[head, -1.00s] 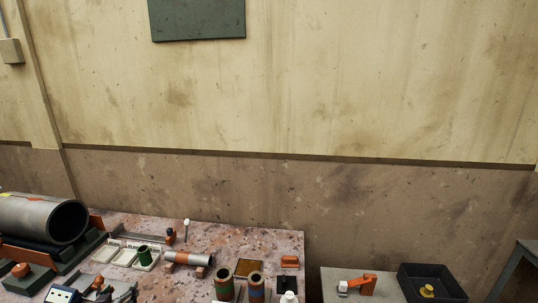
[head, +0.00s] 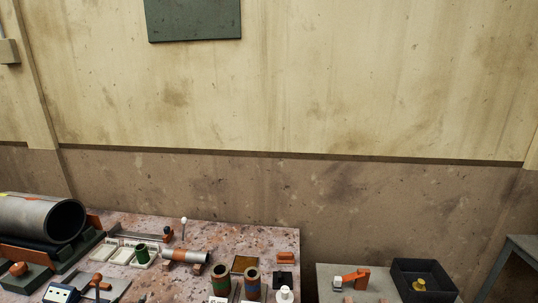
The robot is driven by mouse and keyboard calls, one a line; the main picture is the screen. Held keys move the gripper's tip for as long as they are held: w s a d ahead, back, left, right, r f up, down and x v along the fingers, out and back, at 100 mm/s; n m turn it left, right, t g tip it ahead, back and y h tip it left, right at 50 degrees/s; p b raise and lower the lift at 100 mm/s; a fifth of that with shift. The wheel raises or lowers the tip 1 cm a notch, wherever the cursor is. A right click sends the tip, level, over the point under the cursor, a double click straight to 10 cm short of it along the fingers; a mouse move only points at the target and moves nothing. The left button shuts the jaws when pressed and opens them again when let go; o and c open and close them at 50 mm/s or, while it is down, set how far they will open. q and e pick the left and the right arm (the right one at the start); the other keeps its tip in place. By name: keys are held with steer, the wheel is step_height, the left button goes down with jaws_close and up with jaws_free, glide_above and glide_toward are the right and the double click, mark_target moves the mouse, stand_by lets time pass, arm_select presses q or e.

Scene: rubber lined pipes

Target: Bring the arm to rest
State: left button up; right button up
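Neither of my grippers shows in the head view, and no arm is clearly in the picture. What the arms hold, if anything, cannot be seen. The mottled workbench (head: 245,230) fills the lower left, with a large dark pipe (head: 45,219) lying in a cradle at its left end.
A small orange-and-grey pipe (head: 186,255) lies on supports. Two banded cylinders (head: 221,280) (head: 252,284) stand near the front. Right of the bench are an orange tool (head: 351,279) and a black bin (head: 425,266) holding a yellow piece.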

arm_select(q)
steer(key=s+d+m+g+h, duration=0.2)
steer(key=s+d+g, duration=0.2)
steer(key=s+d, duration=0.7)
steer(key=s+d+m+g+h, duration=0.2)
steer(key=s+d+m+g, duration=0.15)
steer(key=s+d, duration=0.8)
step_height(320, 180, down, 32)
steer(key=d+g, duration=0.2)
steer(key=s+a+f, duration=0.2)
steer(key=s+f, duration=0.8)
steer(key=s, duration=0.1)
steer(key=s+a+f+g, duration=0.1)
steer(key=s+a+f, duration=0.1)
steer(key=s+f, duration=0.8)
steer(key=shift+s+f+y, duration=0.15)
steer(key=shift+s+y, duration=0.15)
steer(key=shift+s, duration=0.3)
